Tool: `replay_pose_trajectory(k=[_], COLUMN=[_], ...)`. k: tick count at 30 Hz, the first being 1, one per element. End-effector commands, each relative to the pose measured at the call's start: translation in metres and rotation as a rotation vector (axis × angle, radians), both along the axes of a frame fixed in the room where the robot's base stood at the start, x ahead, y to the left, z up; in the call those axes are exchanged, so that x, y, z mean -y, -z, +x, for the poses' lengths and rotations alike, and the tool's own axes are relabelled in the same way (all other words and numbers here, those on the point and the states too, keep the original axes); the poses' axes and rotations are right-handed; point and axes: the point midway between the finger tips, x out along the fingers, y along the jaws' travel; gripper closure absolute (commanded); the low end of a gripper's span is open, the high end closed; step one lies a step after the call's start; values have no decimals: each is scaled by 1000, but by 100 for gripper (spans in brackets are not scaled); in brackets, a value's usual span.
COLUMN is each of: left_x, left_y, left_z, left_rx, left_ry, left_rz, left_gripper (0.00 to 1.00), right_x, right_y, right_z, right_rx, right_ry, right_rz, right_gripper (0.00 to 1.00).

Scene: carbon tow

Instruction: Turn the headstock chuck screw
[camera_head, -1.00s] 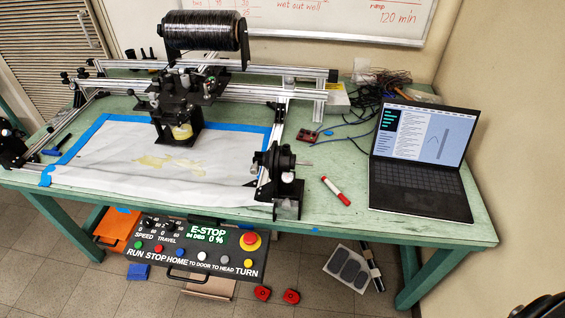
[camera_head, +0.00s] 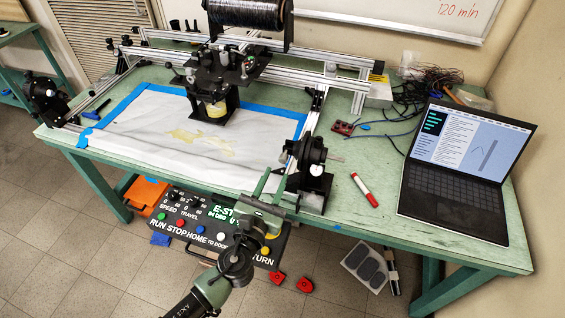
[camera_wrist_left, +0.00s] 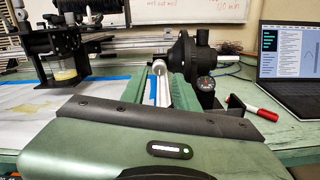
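A black chuck unit (camera_head: 312,152) with a round dial stands at the right end of the winding machine on the green table. It also shows in the left wrist view (camera_wrist_left: 190,55), with the dial below it. I cannot make out its screw. My left gripper (camera_head: 274,172) reaches up over the table's front edge, just left of and in front of this unit. Its two green fingers are apart. In the left wrist view a pale metal rod (camera_wrist_left: 162,88) lies in the gap between them; I cannot tell whether they touch it. My right gripper is not in view.
A control panel (camera_head: 185,212) hangs at the table's front, partly hidden by my left arm. A red marker (camera_head: 364,190) and a laptop (camera_head: 455,185) are right of the chuck unit. White sheeting (camera_head: 150,150) covers the table to its left. Cables (camera_head: 415,98) lie behind.

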Motion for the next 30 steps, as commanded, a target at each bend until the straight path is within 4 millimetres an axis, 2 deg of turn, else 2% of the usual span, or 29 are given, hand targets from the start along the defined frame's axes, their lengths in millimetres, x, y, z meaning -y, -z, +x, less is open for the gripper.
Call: replay_pose_trajectory(k=[3,9,20,23,24,30], left_x=[7,14,16,16,16,15], left_y=[-2,-1,0,0,0,0], left_z=[21,44,50,50,50,50], left_rx=[2,-1,-2,-3,-3,-5], left_ry=[-2,-2,-2,-2,-2,-2], left_rz=[-3,-4,-6,-5,-5,-11], left_gripper=[70,70,70,95,100,100], right_x=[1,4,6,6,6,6], right_y=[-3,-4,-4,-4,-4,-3], right_z=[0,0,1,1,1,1], right_rx=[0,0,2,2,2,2], right_ry=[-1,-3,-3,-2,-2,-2], right_rz=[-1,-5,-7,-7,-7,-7], right_gripper=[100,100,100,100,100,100])
